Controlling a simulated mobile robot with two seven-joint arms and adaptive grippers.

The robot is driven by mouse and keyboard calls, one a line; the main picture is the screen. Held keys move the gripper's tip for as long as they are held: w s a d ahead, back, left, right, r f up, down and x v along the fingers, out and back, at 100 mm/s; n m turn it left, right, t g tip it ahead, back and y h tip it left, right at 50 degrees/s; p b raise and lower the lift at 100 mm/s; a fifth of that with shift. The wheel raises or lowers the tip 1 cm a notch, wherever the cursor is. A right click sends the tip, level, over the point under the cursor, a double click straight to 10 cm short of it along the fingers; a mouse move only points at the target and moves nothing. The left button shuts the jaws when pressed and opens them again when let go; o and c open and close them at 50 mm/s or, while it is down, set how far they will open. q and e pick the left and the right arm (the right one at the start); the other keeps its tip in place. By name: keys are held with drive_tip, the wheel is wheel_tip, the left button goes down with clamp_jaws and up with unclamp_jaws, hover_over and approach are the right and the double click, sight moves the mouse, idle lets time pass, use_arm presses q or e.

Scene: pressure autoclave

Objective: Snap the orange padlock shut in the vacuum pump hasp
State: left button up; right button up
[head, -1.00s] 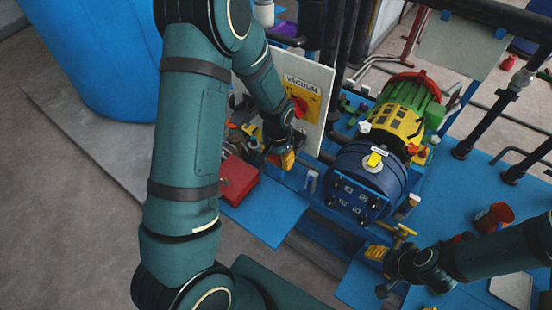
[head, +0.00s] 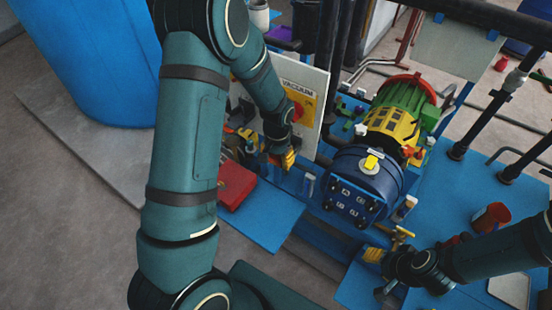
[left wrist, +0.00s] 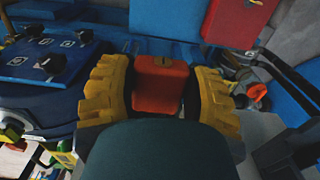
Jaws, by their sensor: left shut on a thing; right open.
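My left gripper (head: 284,161) is in front of the lower part of the white VACUUM panel (head: 310,77). In the left wrist view, its yellow fingers (left wrist: 163,92) are shut on the orange-red padlock body (left wrist: 161,84). The padlock's shackle is hard to make out there, and the padlock is not clear in the head view. The panel carries a red switch knob (head: 297,112) on a yellow plate. I cannot make out the hasp or whether the shackle is in it. My right gripper (head: 376,257) is open and empty, low at the right near the blue pump (head: 366,178).
A red box (head: 235,185) lies on the blue base left of the pump, with small items behind it. The green and yellow motor (head: 400,110) stands behind the pump. Dark pipes rise behind the panel.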

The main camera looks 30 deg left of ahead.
use_arm(q)
drive_tip(key=shift+w, duration=0.6)
drive_tip(key=o, duration=1.3)
